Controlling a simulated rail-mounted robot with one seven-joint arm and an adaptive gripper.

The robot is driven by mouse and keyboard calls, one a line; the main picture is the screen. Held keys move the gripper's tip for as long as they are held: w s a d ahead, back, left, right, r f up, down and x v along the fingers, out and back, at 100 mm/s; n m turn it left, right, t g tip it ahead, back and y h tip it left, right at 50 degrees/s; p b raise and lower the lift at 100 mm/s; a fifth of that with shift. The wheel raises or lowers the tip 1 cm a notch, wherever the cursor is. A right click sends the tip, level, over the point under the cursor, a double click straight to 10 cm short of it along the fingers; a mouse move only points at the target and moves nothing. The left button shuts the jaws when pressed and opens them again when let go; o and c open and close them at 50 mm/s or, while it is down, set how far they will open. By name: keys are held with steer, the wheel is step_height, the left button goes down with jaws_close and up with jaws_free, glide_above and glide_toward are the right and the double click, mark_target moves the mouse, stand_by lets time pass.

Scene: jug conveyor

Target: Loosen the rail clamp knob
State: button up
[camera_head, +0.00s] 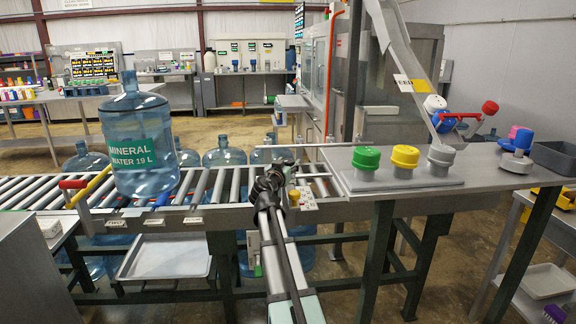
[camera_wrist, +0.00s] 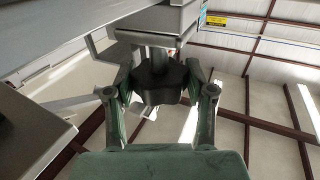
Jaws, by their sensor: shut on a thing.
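The rail clamp knob (camera_wrist: 160,84) is a dark, lobed knob on a short stem under a grey block (camera_wrist: 157,22) in the wrist view. My gripper (camera_wrist: 161,92) points up from below, with one green-grey finger on each side of the knob. The fingers are closed in on it, and the knob sits between their tips. In the head view my arm reaches to the front edge of the conveyor. The knob and the fingertips cannot be made out there.
A blue water jug (camera_head: 138,145) stands upright on the roller conveyor (camera_head: 30,192), left of my arm. Green, yellow and grey caps (camera_head: 405,157) stand on the steel table (camera_head: 500,187) at right. A metal tray (camera_head: 167,258) lies below the conveyor. A grey beam (camera_wrist: 70,40) runs close above my gripper.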

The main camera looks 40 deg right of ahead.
steer(key=o, duration=1.2)
steer(key=v, duration=1.2)
steer(key=shift+w, duration=0.1)
